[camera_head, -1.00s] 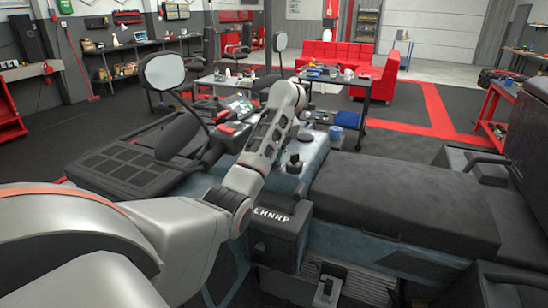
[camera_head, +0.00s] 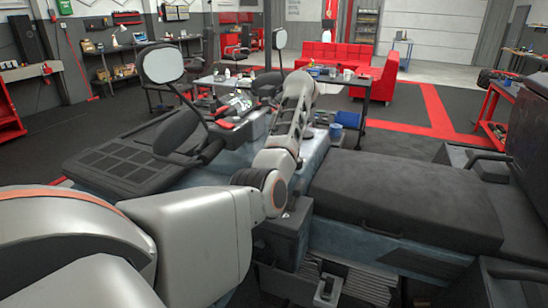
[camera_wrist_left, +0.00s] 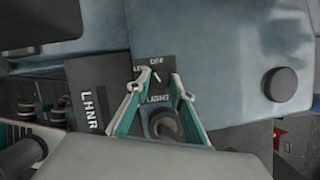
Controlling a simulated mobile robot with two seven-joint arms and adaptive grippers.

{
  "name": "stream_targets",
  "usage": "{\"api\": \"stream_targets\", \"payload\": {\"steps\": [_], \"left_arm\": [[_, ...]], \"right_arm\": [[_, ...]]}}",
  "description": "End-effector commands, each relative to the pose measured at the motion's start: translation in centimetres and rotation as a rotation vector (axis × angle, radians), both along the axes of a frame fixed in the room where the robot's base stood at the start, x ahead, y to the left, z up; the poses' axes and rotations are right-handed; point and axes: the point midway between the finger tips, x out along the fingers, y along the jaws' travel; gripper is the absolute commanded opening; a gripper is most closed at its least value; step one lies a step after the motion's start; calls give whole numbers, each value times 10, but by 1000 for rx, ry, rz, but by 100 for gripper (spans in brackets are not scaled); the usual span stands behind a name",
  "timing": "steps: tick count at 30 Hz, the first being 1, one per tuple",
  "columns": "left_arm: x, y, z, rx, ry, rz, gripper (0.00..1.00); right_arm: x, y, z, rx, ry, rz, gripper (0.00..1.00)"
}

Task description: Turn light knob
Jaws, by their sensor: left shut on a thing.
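The light knob (camera_wrist_left: 155,76) is a small dark dial with a white pointer line, on a dark panel (camera_wrist_left: 112,75) in the left wrist view. The word LIGHT is printed just below it, and OFF shows above it. My left gripper (camera_wrist_left: 162,82) has teal fingers, one on each side of the knob, shut on it. A dark round part (camera_wrist_left: 165,122) shows between the fingers, nearer the camera. In the head view my own left arm hides the gripper and the knob. My right gripper is in neither view.
A larger black round knob (camera_wrist_left: 281,84) sits on the blue-grey body to the right in the wrist view. In the head view, a black seat (camera_head: 400,195) is right of my arm, and a mirror (camera_head: 160,64) and black pad (camera_head: 115,165) are left.

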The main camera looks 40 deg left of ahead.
Motion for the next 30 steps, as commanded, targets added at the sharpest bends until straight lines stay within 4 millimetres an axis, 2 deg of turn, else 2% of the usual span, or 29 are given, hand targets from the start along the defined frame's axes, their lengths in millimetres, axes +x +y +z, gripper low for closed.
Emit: {"api": "stream_targets", "payload": {"steps": [3, 12, 19, 30], "left_arm": [[1, -1, -3, -3, 0, 87, 0], [2, -1, -2, -2, 0, 247, 0], [2, 0, -1, -2, 0, 300, 0], [2, 0, 0, -3, -1, 310, 0]], "right_arm": [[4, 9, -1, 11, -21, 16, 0], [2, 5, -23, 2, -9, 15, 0], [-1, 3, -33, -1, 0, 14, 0], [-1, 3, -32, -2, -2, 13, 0]]}}
